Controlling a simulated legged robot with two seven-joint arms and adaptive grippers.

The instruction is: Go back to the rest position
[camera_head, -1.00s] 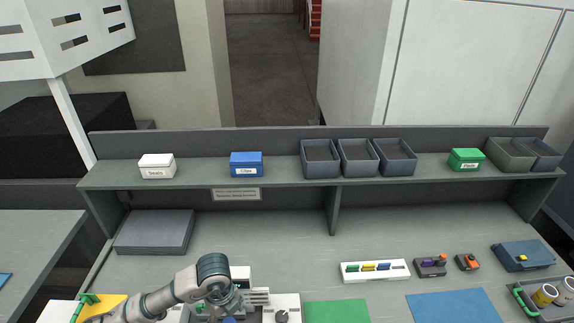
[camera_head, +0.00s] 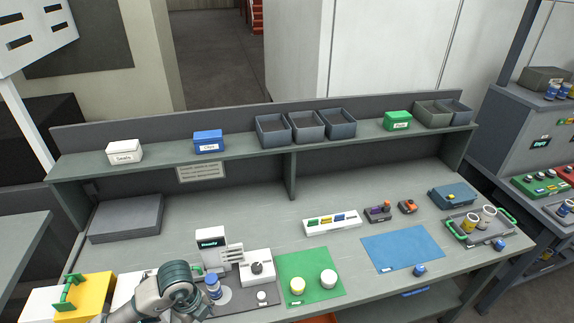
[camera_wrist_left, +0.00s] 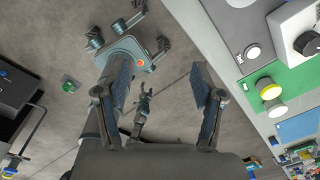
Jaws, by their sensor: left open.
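My left arm (camera_head: 170,295) comes in at the bottom of the head view, in front of the bench (camera_head: 205,222). Its gripper is not clear there. In the left wrist view my left gripper (camera_wrist_left: 155,100) is open and empty, its two fingers wide apart above the grey floor. The bench edge lies to the right of the fingers, apart from them. My right gripper does not show clearly in either view.
Near my left arm are a blue-and-white container (camera_head: 213,287), a white device with a knob (camera_head: 257,268) and a green mat (camera_head: 322,293) with two capped containers. A yellow block (camera_head: 97,292) is at left. A blue mat (camera_head: 400,246) lies right. Floor is free before the bench.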

